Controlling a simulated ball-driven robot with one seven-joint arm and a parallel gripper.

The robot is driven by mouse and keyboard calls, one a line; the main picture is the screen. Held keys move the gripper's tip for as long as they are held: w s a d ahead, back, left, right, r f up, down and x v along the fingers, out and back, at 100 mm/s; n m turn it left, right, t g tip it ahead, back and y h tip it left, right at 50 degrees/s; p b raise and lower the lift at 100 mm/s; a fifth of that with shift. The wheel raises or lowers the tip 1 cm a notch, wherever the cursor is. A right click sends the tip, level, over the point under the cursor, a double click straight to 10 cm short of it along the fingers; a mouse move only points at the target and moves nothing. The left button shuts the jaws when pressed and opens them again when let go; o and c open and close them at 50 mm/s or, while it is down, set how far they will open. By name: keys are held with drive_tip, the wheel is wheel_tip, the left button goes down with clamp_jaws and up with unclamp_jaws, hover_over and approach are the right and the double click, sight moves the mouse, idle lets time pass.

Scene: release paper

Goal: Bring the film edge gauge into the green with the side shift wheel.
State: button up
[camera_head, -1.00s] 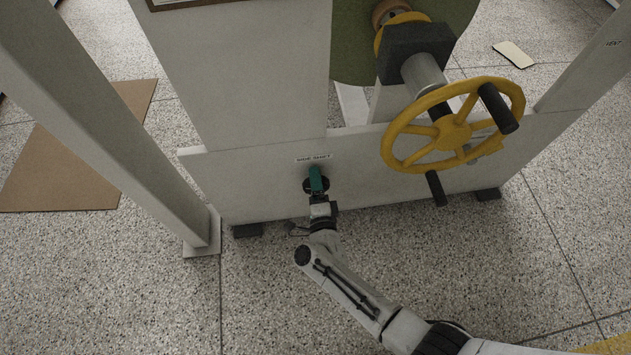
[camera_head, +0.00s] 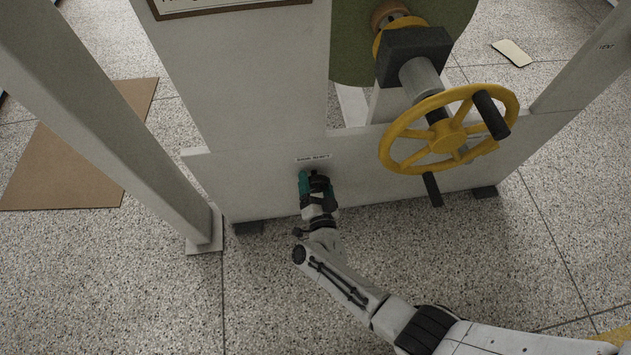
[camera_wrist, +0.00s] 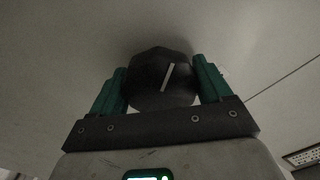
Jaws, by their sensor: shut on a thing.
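The side shift wheel is a small black knob (camera_wrist: 160,80) with a white pointer line tilted a little right of upright in the wrist view. In the head view the knob (camera_head: 318,180) is mostly hidden behind my gripper (camera_head: 317,186), under the "SIDE SHIFT" label (camera_head: 313,158) on the grey panel. My gripper's teal fingers (camera_wrist: 160,88) stand on both sides of the knob, shut on it. No film edge gauge can be made out in these frames.
A yellow handwheel (camera_head: 446,136) with dark handles juts out to the right of my gripper. A grey post (camera_head: 120,120) stands at left. A framed sign (camera_head: 222,6) is cut off at the top. A brown mat (camera_head: 65,165) lies on the speckled floor.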

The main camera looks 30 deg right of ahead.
drive_tip(key=shift+a+f+n, duration=0.1)
drive_tip(key=shift+f+n, duration=0.05)
drive_tip(key=shift+n, duration=0.55)
drive_tip(key=o, duration=1)
drive_tip(key=p+v, duration=0.3)
drive_tip(key=v, duration=0.7)
drive_tip(key=shift+s+a, duration=0.1)
drive_tip(key=shift+s, duration=0.3)
